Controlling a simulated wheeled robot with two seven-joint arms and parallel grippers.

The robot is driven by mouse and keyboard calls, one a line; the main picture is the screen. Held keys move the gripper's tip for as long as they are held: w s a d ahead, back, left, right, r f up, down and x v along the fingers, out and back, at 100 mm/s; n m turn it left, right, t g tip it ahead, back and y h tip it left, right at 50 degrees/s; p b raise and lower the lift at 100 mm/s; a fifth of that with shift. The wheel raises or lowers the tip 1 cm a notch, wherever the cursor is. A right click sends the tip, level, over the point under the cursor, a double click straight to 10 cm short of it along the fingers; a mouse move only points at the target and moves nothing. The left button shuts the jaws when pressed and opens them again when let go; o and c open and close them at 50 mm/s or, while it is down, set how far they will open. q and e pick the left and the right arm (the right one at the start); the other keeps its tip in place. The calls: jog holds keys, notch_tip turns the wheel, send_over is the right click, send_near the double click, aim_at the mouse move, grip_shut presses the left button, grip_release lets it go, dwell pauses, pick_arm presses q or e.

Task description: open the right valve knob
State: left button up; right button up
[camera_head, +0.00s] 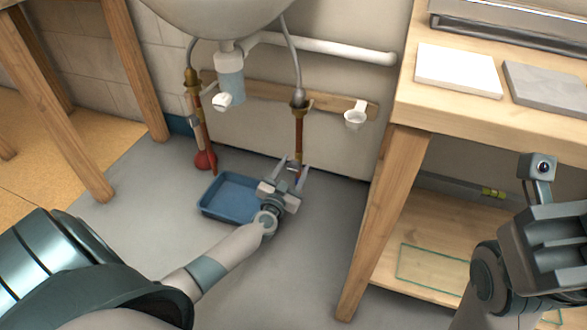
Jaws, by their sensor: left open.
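The right copper supply pipe (299,135) runs down the wall below the sink. At its lower end a small bluish part, seemingly the right valve knob (293,170), shows between the fingers of my left gripper (293,168). The gripper's fingers are spread to either side of it; I cannot tell whether they touch it. The gripper hides most of the valve.
A blue tray (209,211) lies on the floor beside and below my left gripper. The white sink (215,15) and its drain trap (230,80) hang above. A wooden workbench (385,190) stands at right, close to my right arm. The floor left of the tray is clear.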

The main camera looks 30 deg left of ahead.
pick_arm(q)
jog(key=shift+c, duration=0.6)
jog(key=c, duration=0.9)
jog(key=shift+c, duration=0.2)
